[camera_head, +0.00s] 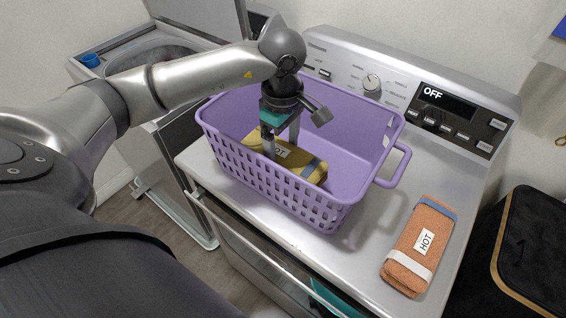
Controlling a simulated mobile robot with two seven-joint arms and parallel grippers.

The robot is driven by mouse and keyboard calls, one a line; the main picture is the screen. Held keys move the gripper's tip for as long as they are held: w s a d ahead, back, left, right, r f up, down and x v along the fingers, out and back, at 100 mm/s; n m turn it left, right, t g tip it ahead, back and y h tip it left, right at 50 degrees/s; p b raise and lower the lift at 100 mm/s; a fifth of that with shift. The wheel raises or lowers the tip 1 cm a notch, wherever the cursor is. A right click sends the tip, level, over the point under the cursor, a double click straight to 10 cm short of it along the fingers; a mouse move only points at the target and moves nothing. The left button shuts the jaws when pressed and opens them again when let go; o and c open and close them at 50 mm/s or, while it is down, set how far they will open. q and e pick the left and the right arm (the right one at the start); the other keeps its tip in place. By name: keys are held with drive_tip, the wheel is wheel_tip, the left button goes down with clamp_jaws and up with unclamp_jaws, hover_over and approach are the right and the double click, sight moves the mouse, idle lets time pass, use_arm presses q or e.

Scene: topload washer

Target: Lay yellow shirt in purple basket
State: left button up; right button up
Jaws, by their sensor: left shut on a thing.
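The purple basket (355,172) stands upright on the top of a white and grey machine. My left gripper (281,147) reaches down into the basket from above and is shut on the yellow shirt. The front basket wall hides the lower part of the shirt, so I cannot tell whether it touches the basket floor. My right gripper is not in view.
A folded orange cloth (422,247) labelled HOT lies on the machine top (372,240) right of the basket. A control panel (430,105) reading OFF rises behind. An open topload washer (140,58) stands at the back left. A black bin (533,245) is at the right.

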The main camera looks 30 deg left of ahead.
sight(283, 152)
use_arm(q)
drive_tip(key=shift+f, duration=2.6)
drive_tip(key=shift+f, duration=0.2)
drive_tip(key=o, duration=1.5)
drive_tip(key=shift+c, duration=0.2)
wheel_tip(283, 152, up, 12)
drive_tip(key=shift+r, duration=0.2)
